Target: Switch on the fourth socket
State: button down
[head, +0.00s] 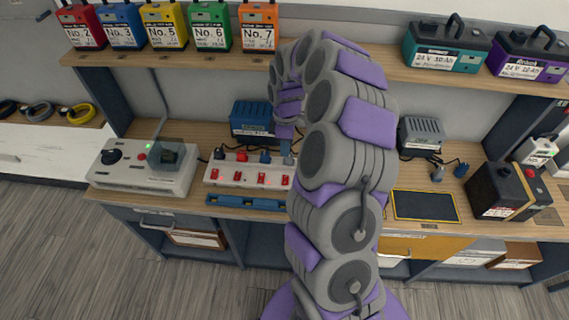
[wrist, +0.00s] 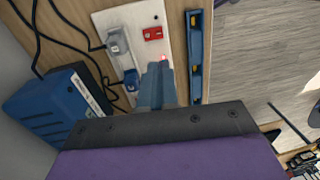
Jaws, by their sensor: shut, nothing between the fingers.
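The white power strip (head: 248,184) lies on the bench with several plugs in a row and red rocker switches along its front. Counting from the left, the fourth socket holds a grey plug (head: 289,159), with a red switch (head: 285,180) in front of it. In the wrist view the grey plug (wrist: 118,43) and its switch (wrist: 153,33) are in plain sight. My gripper (head: 286,146) is shut and empty above the right part of the strip. In the wrist view my gripper (wrist: 159,72) is below the fourth switch, beside the blue plug (wrist: 131,80). It hides part of the strip. I cannot tell the fourth switch's position.
A blue bar (head: 247,202) lies along the bench's front edge. A blue charger (head: 252,118) stands behind the strip, and a control box (head: 146,167) stands left. Batteries line the shelf above.

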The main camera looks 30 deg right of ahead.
aim_at(285, 182)
jog(key=f+b, duration=0.1)
jog(key=f, duration=0.3)
jog(key=s+f+b, duration=0.1)
jog(key=f, duration=0.4)
jog(key=f+b, duration=0.1)
jog(key=f, duration=0.3)
jog(key=shift+s+a+f, duration=0.15)
jog(key=shift+a, duration=0.2)
jog(key=shift+s+a+f, duration=0.1)
jog(key=shift+s+f, duration=0.05)
jog(key=shift+f, duration=0.05)
jog(key=shift+t, duration=0.3)
